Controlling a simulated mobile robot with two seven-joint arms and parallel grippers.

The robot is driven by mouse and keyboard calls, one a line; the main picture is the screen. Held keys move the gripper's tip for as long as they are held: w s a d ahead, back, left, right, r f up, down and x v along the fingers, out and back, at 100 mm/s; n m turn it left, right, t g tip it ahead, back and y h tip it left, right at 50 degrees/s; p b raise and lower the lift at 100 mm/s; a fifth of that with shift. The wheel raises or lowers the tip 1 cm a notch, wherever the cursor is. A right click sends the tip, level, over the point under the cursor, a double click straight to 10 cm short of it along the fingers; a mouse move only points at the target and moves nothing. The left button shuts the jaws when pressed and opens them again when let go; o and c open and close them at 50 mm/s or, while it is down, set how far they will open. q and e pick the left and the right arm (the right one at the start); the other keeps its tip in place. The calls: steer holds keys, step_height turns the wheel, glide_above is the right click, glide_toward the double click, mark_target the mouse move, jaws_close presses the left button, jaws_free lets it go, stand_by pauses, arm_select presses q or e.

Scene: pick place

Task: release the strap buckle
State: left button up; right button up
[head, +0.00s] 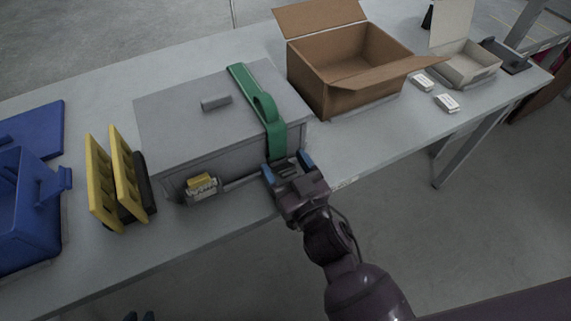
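A green strap (257,95) runs over the lid of a grey case (180,125) and down its front face. The strap stands up in a raised loop near the front edge of the lid. No separate buckle can be made out on it. My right gripper (287,166) is at the front of the case, with its blue fingertips apart on either side of the strap's lower end. Whether they touch the strap cannot be seen.
A yellow latch piece (201,182) is at the case's front. Yellow racks (104,180) and a blue bin (28,215) stand to the left. An open cardboard box (345,65) stands right of the case, with small white boxes (447,103) and a tray (468,65) beyond.

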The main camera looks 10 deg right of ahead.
steer(key=shift+s, duration=0.1)
steer(key=shift+s+d+f, duration=0.15)
steer(key=shift+s+d, duration=0.1)
steer(key=shift+s, duration=0.35)
steer(key=v, duration=0.9)
steer(key=shift+s+p, duration=0.15)
steer(key=shift+p, duration=0.2)
